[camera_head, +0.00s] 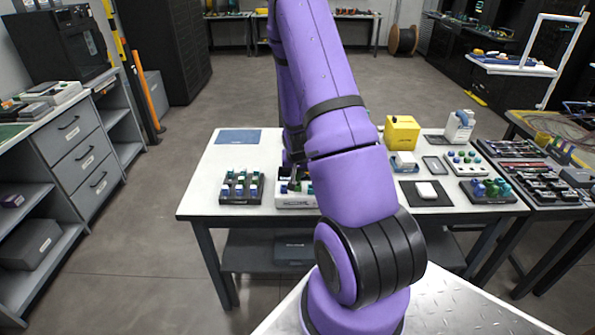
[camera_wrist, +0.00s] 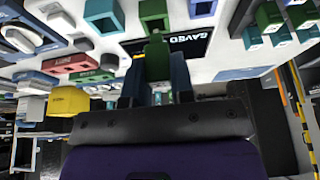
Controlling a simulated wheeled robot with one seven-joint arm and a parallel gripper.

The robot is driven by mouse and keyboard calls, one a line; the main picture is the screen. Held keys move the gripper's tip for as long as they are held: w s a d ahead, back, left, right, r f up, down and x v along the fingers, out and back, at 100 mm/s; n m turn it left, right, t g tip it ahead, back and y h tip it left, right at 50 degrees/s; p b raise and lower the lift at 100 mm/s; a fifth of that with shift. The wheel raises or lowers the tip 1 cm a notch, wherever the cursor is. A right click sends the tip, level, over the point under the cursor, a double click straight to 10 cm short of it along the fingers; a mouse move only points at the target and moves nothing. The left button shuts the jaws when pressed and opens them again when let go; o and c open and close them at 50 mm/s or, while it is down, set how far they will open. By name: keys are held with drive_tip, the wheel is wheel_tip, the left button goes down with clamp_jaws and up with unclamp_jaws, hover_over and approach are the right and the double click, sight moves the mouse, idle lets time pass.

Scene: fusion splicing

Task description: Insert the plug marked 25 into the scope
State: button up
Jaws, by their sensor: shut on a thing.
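In the wrist view my gripper (camera_wrist: 156,84) is shut on a green plug (camera_wrist: 157,60), which stands out between its two fingers. No number can be read on the plug. In the head view my purple arm hides the gripper and the plug. The white tray (camera_head: 293,203) lies partly behind the arm and holds several blue and green pieces. In the wrist view a green socket-like block (camera_wrist: 154,14) and a black label (camera_wrist: 190,42) lie just beyond the held plug; contact cannot be told. I cannot tell for certain which device is the scope.
A dark rack (camera_head: 241,198) of plugs stands left on the white table (camera_head: 212,185). A yellow box (camera_head: 402,132), a white device (camera_head: 459,126) and a tray of blue-green plugs (camera_head: 487,190) stand right. A blue mat (camera_head: 238,136) lies at back left.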

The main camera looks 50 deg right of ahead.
drive_tip(key=shift+f, duration=1.3)
idle(1.4)
drive_tip(key=o, duration=0.9)
drive_tip(key=shift+c, duration=0.2)
drive_tip(key=shift+r, duration=3)
